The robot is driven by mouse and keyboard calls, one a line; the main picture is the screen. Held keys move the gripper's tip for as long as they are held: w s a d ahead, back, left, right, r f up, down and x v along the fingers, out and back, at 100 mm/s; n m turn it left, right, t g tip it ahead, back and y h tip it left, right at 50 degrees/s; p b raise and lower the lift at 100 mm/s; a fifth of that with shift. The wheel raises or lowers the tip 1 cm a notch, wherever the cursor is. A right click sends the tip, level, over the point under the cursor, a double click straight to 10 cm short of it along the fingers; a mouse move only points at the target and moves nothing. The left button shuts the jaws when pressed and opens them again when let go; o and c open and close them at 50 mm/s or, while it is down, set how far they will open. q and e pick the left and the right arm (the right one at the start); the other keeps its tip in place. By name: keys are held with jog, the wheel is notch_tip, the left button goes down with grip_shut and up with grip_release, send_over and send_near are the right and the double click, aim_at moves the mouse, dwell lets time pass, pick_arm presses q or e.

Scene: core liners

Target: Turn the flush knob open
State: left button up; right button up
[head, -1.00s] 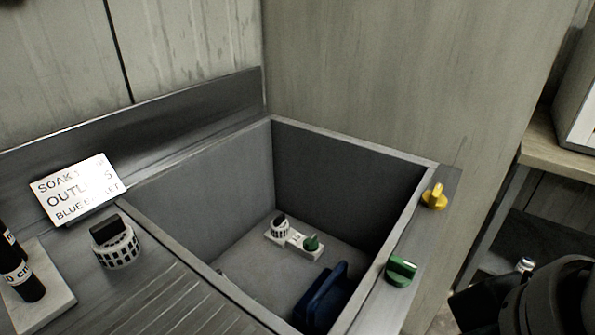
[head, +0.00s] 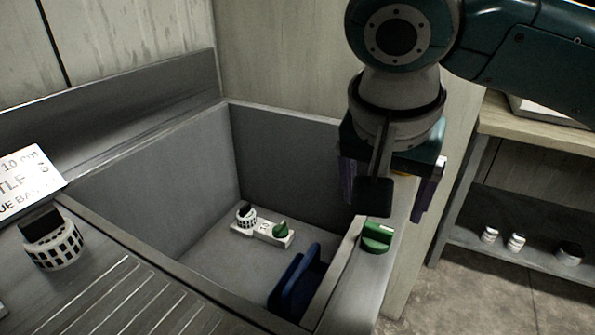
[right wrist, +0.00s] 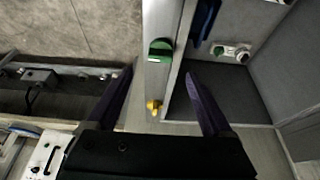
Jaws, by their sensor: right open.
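A green knob (head: 377,236) sits on the right rim of the sink (head: 345,282); it also shows in the right wrist view (right wrist: 160,48). A yellow knob (right wrist: 154,106) sits further along the same rim; in the head view my gripper hides nearly all of it. I cannot tell from any label which of them is the flush knob. My right gripper (head: 388,200) points down above the rim. In the right wrist view its two purple fingers (right wrist: 161,74) are spread wide on either side of the rim, with nothing between them touching. My left gripper is not in view.
In the sink lie a white block (head: 263,231) with a slotted cup and a small green knob, and a blue object (head: 296,284). A sign (head: 28,180) and a slotted holder (head: 52,240) stand on the left counter. A shelf (head: 497,246) stands at the right.

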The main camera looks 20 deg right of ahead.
aim_at(379, 228)
jog(key=b+x, duration=0.1)
jog(key=x, duration=0.7)
jog(key=shift+f+b, duration=0.1)
jog(key=shift+b, duration=0.2)
jog(key=shift+c, duration=0.3)
